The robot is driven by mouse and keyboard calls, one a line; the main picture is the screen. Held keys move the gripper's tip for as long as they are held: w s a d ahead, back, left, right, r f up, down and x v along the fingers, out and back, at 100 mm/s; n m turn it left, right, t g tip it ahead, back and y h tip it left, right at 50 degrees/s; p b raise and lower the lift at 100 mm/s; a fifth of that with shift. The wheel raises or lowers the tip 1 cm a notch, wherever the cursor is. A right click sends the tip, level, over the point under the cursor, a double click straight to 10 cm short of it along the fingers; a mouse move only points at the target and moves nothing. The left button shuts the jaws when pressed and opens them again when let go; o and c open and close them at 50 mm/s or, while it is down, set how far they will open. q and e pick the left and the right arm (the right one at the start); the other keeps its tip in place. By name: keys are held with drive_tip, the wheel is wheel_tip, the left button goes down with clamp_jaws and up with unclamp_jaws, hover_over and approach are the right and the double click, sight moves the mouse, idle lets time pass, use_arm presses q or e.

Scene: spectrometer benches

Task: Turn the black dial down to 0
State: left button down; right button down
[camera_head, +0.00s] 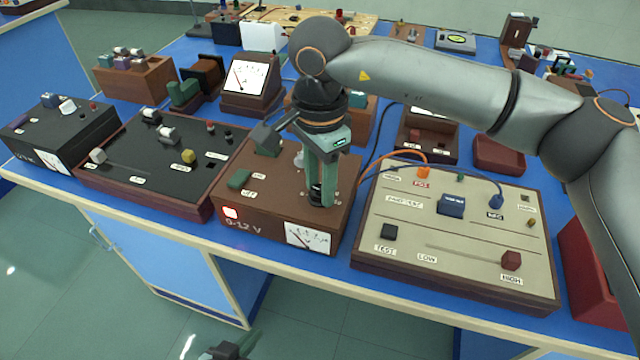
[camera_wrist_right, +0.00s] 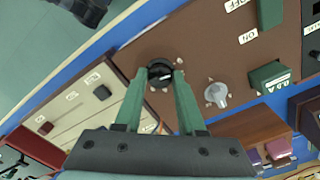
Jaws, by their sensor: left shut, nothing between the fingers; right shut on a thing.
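The black dial (camera_wrist_right: 160,68) sits on top of the brown power supply box (camera_head: 262,207) marked 0-12 V. My right gripper (camera_head: 322,194) reaches down from above with its green fingers shut on the dial, one on each side. The right wrist view shows both fingertips (camera_wrist_right: 161,78) at the dial's sides, with small scale marks around it; the reading is too small to make out. The box's meter (camera_head: 308,237) faces front, and a red lamp (camera_head: 230,212) glows. My left gripper (camera_head: 228,350) is low at the bottom edge, off the bench, shut and empty, partly cut off.
A grey knob (camera_wrist_right: 216,94) and a green switch (camera_wrist_right: 270,78) share the box top. A beige panel (camera_head: 400,255) with orange and blue cables stands close on the right. A dark panel (camera_head: 130,165) stands on the left. Other instruments crowd the back.

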sight(320, 190)
drive_tip(key=shift+n, duration=1.1)
drive_tip(key=c, duration=0.5)
unclamp_jaws()
drive_tip(key=shift+r, duration=0.1)
wheel_tip(320, 190, up, 12)
drive_tip(key=p, duration=0.1)
drive_tip(key=shift+r, duration=0.2)
drive_tip(key=shift+s, duration=0.1)
